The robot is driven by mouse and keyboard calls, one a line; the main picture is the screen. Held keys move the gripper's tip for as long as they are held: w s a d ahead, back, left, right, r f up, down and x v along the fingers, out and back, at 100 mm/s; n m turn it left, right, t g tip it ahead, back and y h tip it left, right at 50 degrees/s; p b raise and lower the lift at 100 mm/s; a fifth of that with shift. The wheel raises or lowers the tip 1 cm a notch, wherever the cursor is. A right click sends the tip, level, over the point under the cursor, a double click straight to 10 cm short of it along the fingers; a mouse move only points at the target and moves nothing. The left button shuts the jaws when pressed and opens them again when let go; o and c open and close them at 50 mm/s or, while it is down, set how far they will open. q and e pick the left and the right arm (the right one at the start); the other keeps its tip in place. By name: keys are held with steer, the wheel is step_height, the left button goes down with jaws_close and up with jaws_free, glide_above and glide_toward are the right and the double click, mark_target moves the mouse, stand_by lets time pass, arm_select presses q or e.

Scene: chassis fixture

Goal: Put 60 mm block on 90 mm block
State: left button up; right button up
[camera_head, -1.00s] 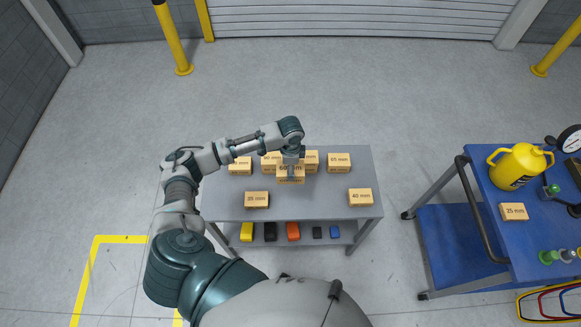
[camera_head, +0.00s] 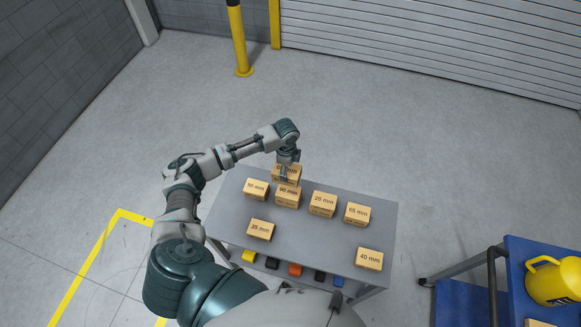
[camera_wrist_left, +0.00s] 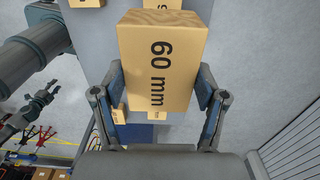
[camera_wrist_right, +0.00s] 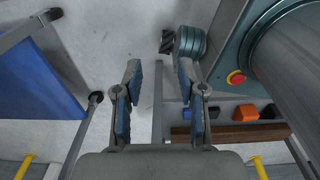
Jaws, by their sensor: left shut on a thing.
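The 60 mm block (camera_head: 287,178) is a tan box held in my left gripper (camera_head: 287,166), whose fingers close on its two sides. In the left wrist view, the 60 mm block (camera_wrist_left: 162,58) fills the space between the fingers of the left gripper (camera_wrist_left: 160,88). The 90 mm block (camera_head: 288,198) stands on the grey table, just below the held block in the head view. Whether the two touch cannot be told. My right gripper (camera_wrist_right: 158,78) is open and empty in the right wrist view and does not show in the head view.
On the grey table (camera_head: 305,237) stand the 50 mm block (camera_head: 256,190), 20 mm block (camera_head: 323,205), 65 mm block (camera_head: 357,215), 35 mm block (camera_head: 260,230) and 40 mm block (camera_head: 369,260). A blue cart (camera_head: 520,272) stands at the right.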

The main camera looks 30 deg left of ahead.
arm_select(q)
steer(key=shift+w+a+f+b, duration=0.1)
steer(key=shift+a+f+b, duration=0.05)
steer(key=shift+f, duration=0.45)
steer(key=shift+w+a+f+b, duration=0.1)
steer(key=shift+f+b, duration=0.05)
steer(key=shift+f, duration=0.4)
steer(key=shift+w+d+f+b, duration=0.1)
steer(key=shift+f+b, duration=0.55)
steer(key=shift+f, duration=0.3)
steer(key=shift+d+f+b, duration=0.45)
steer(key=shift+f+b, duration=0.15)
steer(key=shift+b, duration=0.25)
steer(key=shift+d+f, duration=0.25)
steer(key=shift+f, duration=0.2)
steer(key=shift+a+f, duration=0.3)
steer(key=shift+f, duration=0.6)
steer(key=shift+a+f, duration=0.15)
steer(key=shift+f, duration=0.05)
steer(key=shift+a+f, duration=0.15)
steer(key=shift+a, duration=0.1)
steer(key=shift+d, duration=0.2)
steer(key=shift+d+r, duration=0.2)
steer(key=shift+d, duration=0.15)
steer(key=shift+p, duration=0.35)
steer(key=shift+a, duration=0.1)
arm_select(e)
steer(key=w+f, duration=0.1)
steer(key=f, duration=0.2)
steer(key=shift+w, duration=0.35)
